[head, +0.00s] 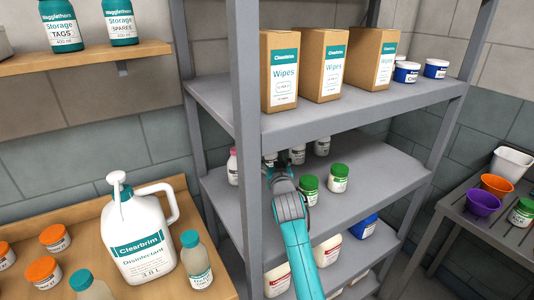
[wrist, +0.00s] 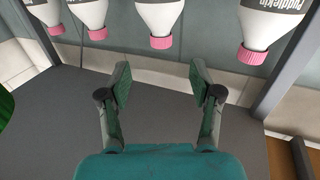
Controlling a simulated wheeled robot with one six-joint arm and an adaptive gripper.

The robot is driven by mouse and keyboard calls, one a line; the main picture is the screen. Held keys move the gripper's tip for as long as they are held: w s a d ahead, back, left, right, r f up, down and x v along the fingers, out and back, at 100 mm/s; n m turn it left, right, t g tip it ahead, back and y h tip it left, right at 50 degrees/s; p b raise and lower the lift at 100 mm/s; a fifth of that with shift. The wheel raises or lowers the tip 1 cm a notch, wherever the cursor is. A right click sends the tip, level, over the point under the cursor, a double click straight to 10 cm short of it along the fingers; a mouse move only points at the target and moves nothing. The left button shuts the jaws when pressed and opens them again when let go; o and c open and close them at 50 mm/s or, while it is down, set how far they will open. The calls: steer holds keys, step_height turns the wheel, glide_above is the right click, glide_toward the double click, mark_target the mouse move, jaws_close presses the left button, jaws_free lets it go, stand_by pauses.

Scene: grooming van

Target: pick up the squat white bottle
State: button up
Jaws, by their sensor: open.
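Several white bottles with pink caps stand on the middle shelf, with one (head: 233,170) at its left end and two more (head: 298,156) (head: 322,147) beyond my gripper (head: 270,160). The wrist view shows them upside down along the top, including one white bottle (wrist: 160,16) ahead of the space between the fingers and a labelled one (wrist: 268,20) to the right. My gripper (wrist: 160,85) is open and empty, apart from the bottles. Their bases are cut off in the wrist view, so I cannot tell which is the squat one.
Two green-lidded jars (head: 309,190) (head: 338,178) stand right of my arm on the middle shelf (head: 385,180). The upper shelf (head: 215,95) is close above, carrying wipes boxes (head: 323,65). A grey upright post (head: 245,120) stands left of my arm. A large disinfectant jug (head: 138,235) is on the wooden counter.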

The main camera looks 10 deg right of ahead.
mark_target(269, 146)
steer(key=w, duration=0.6)
steer(key=shift+d, duration=0.25)
steer(key=shift+w+d+f, duration=0.15)
steer(key=shift+w, duration=2.45)
jaws_close()
